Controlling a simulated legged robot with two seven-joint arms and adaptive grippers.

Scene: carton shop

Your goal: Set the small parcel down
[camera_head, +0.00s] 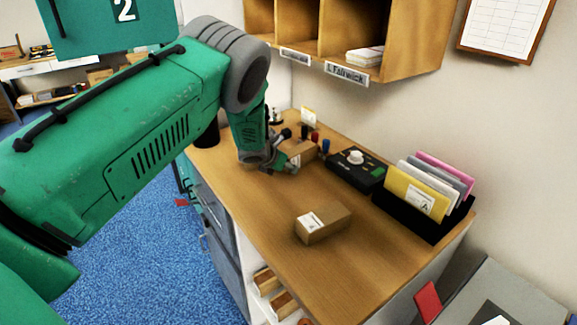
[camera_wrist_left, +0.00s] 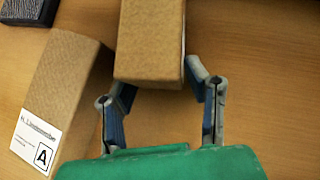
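The small parcel (camera_head: 301,152), a brown cardboard box, is at the far part of the wooden counter (camera_head: 262,205). My left gripper (camera_head: 290,152) reaches down to it, with fingers on either side. In the left wrist view the parcel (camera_wrist_left: 150,40) fills the gap between the fingertips of my left gripper (camera_wrist_left: 160,76), which look closed against its sides. Whether its underside touches the counter is hidden. A second brown parcel (camera_head: 323,223) with a white label lies nearer on the counter. A parcel labelled A (camera_wrist_left: 58,95) lies left of the gripper in the wrist view. My right gripper is out of view.
Stamps (camera_head: 315,138) stand just behind the small parcel. A black box (camera_head: 357,170) and a black holder with coloured folders (camera_head: 422,210) line the wall side. A wooden pigeonhole shelf (camera_head: 400,40) hangs above. The counter's near end is clear.

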